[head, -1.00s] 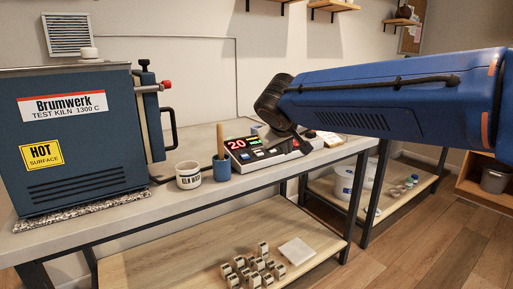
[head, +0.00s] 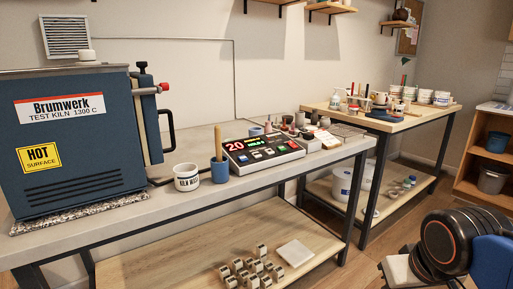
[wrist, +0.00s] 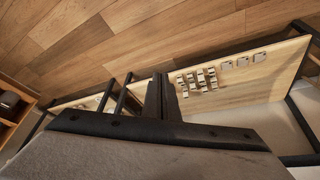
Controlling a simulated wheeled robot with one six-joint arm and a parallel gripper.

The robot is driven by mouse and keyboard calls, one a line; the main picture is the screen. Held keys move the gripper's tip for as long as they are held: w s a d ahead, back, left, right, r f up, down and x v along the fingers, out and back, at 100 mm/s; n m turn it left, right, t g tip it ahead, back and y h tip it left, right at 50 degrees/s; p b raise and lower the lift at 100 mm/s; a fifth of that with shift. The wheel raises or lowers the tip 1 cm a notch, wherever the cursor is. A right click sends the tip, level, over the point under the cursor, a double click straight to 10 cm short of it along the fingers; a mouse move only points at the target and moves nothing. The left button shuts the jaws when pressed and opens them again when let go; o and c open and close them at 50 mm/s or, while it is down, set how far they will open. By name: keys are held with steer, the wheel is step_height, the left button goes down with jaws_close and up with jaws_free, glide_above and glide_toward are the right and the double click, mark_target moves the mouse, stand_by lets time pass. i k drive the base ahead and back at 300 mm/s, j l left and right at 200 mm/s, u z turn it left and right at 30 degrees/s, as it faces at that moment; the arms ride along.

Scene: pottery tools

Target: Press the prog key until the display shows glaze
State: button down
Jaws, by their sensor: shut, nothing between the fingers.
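The kiln controller (head: 291,154), a dark sloped box with a pale edge, sits on the grey bench right of the kiln. Its display (head: 238,146) shows a large red 20, with small green text beside it that is too small to read surely. Several coloured keys lie below the display; I cannot tell which is prog. My gripper (wrist: 160,82) shows in the wrist view with its two dark fingers together and nothing between them. It points over the floor and lower shelf, away from the controller. In the head view my arm is at the lower right.
The blue kiln (head: 75,150) stands at the left with a hot-surface label. A white mug (head: 187,177) and a blue cup (head: 220,172) holding a wooden handle stand just left of the controller. A second table (head: 385,122) with pots is behind right. Open floor lies at the right.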

mark_target(242, 158)
steer(key=i+l+u, duration=0.15)
steer(key=i+u, duration=0.15)
steer(key=i, duration=0.15)
steer(key=i+l+u, duration=0.35)
steer(key=i+j, duration=0.1)
